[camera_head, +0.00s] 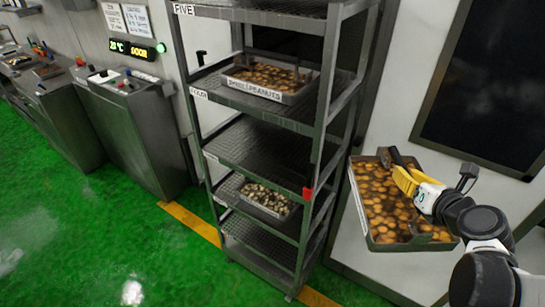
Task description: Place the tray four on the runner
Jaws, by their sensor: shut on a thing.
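A grey rectangular tray (366,226) full of round brown pieces hangs in the air at the right of the head view. My gripper (393,163), with yellow parts, is at the tray's far edge and is shut on it. The tray is a little tilted, with a pale label strip on its left side. A tall metal rack (326,146) with several mesh shelves stands to the left of the tray, apart from it. The shelf labelled FOUR (199,93) bears another tray, marked with a peanuts label (255,88). Which runner the task names cannot be told.
A lower shelf holds a small tray of pale pieces (266,199). The shelf (262,147) between the two loaded ones is empty. Grey control cabinets (130,135) stand at the left. A dark panel (487,85) is on the right wall. Green floor (110,240) is clear at front left.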

